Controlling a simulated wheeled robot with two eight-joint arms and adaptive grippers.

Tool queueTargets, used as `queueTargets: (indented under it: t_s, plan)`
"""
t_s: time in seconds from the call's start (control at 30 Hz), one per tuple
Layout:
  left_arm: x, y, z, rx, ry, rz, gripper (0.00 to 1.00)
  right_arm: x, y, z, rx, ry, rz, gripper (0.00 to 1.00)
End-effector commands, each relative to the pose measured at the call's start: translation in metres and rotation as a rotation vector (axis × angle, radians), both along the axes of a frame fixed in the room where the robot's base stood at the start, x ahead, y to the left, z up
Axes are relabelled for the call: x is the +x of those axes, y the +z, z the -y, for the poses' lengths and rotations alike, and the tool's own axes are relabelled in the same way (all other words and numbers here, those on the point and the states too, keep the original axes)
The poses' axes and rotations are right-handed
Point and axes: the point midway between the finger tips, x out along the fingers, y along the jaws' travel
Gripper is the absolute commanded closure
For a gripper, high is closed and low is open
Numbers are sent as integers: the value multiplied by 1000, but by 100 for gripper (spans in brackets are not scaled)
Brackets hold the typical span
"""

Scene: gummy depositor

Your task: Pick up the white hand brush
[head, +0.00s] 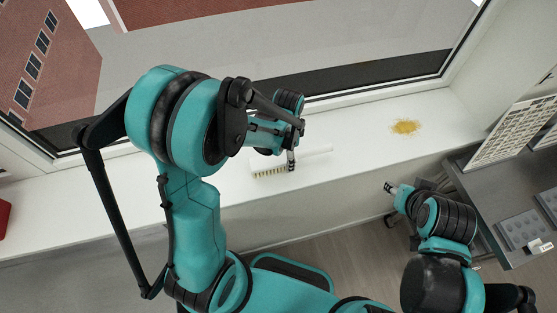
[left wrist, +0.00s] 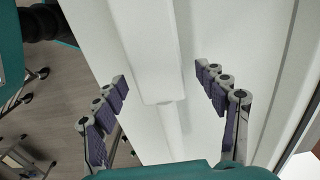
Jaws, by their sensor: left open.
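The white hand brush (head: 268,171) lies on the white windowsill, its bristles showing along the near edge and its handle pointing right. My left gripper (head: 291,158) is over the brush, near where head and handle meet, and partly hides it. In the left wrist view, the left gripper (left wrist: 161,78) is open, with one finger on each side of the white brush (left wrist: 147,50). The brush head is toward the top and the handle runs down between the fingers. I cannot tell whether either finger touches it. My right gripper (head: 389,202) is away to the right, off the sill's front edge.
The windowsill (head: 350,125) is clear around the brush, with the window frame (head: 375,83) behind it. A patch of yellow powder (head: 406,127) lies on the sill to the right. A grey table (head: 490,205) with a white grid tray (head: 515,130) and grey moulds (head: 520,229) stands at the right.

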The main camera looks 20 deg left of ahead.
Motion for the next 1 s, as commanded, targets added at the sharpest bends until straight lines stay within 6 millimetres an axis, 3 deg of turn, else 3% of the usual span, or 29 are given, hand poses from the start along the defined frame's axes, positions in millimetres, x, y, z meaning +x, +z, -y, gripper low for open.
queueTargets:
  t_s: [0.1, 0.37, 0.6, 1.0]
  plan:
    - [0, -14, 0, 0, 0, 0, 28, 0, -3, 0, 0, 0, 0, 60]
    - [0, -16, 0, 0, 0, 0, 28, 0, -3, 0, 0, 0, 0, 60]
    - [0, -15, 0, 0, 0, 0, 87, 0, -3, 0, 0, 0, 0, 60]
    - [0, -10, 0, 0, 0, 0, 88, 0, -2, 0, 0, 0, 0, 60]
